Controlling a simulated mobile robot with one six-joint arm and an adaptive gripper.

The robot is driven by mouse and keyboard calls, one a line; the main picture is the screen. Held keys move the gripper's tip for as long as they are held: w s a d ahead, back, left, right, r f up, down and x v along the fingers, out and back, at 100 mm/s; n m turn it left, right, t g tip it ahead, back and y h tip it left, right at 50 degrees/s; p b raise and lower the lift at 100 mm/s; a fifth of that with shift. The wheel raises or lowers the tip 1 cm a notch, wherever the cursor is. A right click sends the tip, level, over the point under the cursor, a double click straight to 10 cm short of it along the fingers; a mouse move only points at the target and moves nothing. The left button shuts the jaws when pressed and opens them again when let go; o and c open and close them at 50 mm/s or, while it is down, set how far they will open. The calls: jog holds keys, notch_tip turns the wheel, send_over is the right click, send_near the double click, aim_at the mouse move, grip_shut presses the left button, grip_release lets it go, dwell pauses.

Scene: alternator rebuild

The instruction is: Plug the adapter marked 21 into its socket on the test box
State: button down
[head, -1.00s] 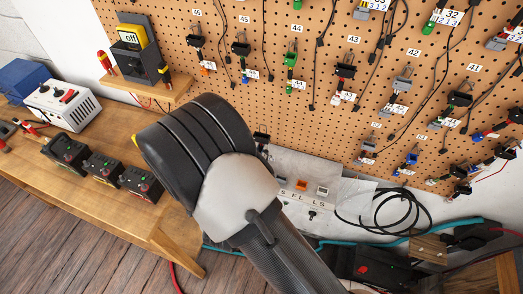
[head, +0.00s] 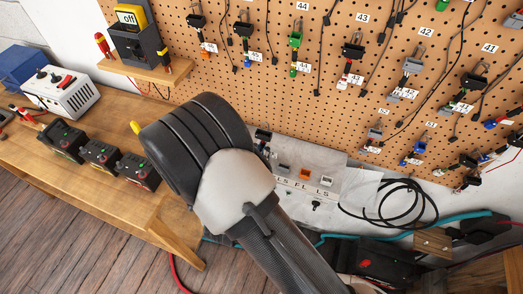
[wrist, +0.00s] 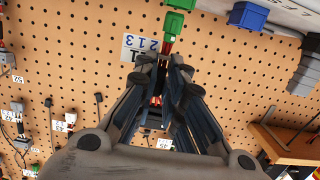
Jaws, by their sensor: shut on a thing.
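In the wrist view my gripper (wrist: 165,72) is shut on the adapter, around its red and dark leads. The adapter's green plug (wrist: 174,22) sticks out beyond the fingertips at the top of the picture. A white tag (wrist: 140,47) with upside-down digits hangs beside the leads; it seems to read 21 and 213. The test box (wrist: 285,12) is a pale panel at the upper right, with a blue socket (wrist: 247,15) near it. In the head view the test box (head: 335,158) stands below the board; my arm hides the gripper and the box's left part. Whether plug and socket touch is unclear.
The pegboard (head: 330,100) holds several numbered adapters and dangling leads. A wooden bench (head: 110,205) at left carries a white power supply (head: 63,92) and several black boxes. A small shelf (head: 145,70) holds a meter (head: 135,35). A black cable (head: 395,205) coils right of the test box.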

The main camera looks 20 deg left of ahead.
jog(key=shift+f+b, duration=0.7)
jog(key=shift+b, duration=0.05)
dwell(1.3)
jog(key=c, duration=1.6)
grip_release()
jog(key=s, duration=0.4)
jog(key=s+r, duration=0.1)
jog(key=s, duration=0.3)
jog(key=s+a, duration=0.1)
jog(key=s, duration=0.3)
jog(key=shift+r, duration=0.3)
